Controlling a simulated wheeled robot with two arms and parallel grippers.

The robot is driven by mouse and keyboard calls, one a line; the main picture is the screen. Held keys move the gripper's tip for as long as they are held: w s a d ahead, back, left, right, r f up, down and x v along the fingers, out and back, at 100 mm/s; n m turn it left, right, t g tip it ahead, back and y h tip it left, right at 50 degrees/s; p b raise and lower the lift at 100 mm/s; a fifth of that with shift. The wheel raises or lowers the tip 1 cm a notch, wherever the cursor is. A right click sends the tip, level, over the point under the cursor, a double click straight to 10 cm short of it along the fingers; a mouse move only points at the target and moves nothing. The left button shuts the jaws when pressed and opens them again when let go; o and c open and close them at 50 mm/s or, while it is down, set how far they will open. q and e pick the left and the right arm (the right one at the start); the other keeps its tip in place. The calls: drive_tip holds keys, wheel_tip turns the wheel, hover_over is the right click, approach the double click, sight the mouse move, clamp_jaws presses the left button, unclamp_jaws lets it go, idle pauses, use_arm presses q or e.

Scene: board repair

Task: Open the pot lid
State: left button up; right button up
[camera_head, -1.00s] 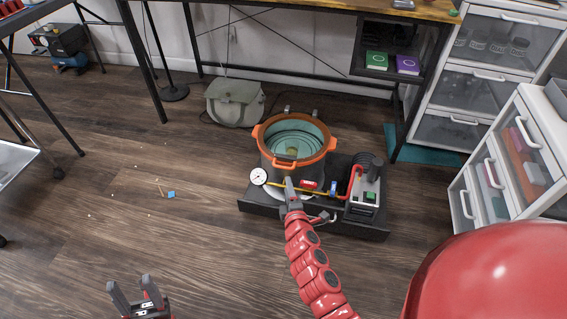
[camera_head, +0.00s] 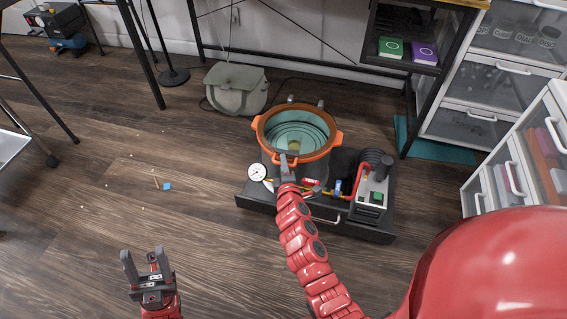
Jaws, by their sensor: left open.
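The pot (camera_head: 268,172) stands on a dark base unit at the centre. Its round lid (camera_head: 331,145) has an orange rim and a see-through teal middle. I cannot tell whether the lid sits flat or is slightly tilted. My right gripper (camera_head: 288,163) is at the front edge of the orange rim, overlapping it. It is seen nearly edge-on, so its jaws and any contact are unclear. My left gripper (camera_head: 143,256) is open and empty, over bare floor at the lower left, well apart from the pot.
A pressure gauge (camera_head: 257,172) and a pump (camera_head: 370,193) with a red hose sit beside the pot on the black base (camera_head: 330,222). A grey-green bag (camera_head: 236,90) lies behind. White drawers (camera_head: 500,95) stand at right. Small bits lie on the left floor.

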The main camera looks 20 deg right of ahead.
clamp_jaws()
idle(1.1)
